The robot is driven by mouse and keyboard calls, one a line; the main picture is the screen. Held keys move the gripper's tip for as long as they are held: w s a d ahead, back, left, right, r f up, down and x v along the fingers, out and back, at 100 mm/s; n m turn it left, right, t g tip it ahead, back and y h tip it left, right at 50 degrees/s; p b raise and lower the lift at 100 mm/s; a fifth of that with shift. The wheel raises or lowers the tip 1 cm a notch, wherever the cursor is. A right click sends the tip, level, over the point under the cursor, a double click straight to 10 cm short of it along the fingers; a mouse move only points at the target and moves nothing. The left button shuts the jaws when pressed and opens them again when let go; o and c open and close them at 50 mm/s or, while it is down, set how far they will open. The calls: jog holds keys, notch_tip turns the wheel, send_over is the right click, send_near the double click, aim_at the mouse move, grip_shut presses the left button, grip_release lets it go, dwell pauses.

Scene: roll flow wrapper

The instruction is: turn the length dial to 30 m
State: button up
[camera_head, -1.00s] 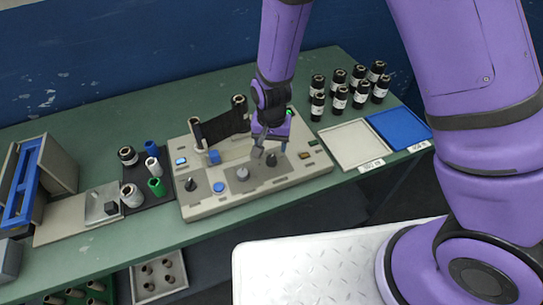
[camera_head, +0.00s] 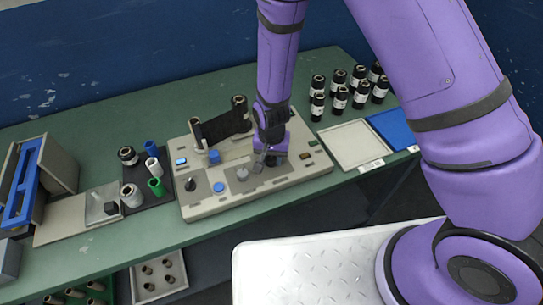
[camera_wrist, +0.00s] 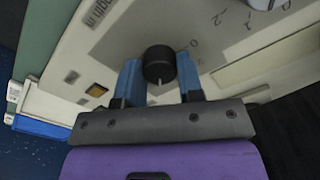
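A black round dial (camera_wrist: 159,64) with a pale pointer line stands on the grey panel in the wrist view. Its line points down the picture, toward my gripper's body. My gripper (camera_wrist: 159,78) has its two blue fingers on either side of the dial. I cannot tell whether they press on it. In the head view my gripper (camera_head: 264,158) is low over the right part of the machine (camera_head: 215,203) and hides this dial. Marks including 0, 1 and 2 show up and right of the dial, but the full scale is not readable.
A grey knob (camera_head: 243,174), a blue button (camera_head: 218,187) and a black knob (camera_head: 190,184) stand left of my gripper. A dark film roll (camera_head: 235,121) stretches behind. A white tray (camera_head: 352,163) and a blue tray (camera_head: 398,143) lie right, with black rolls (camera_head: 340,97) behind them.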

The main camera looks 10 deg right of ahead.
jog(key=shift+c, duration=1.2)
jog(key=shift+n, duration=0.3)
jog(key=n, duration=0.3)
jog(key=shift+n, duration=2)
jog(key=o, duration=0.9)
jog(key=shift+r, duration=0.1)
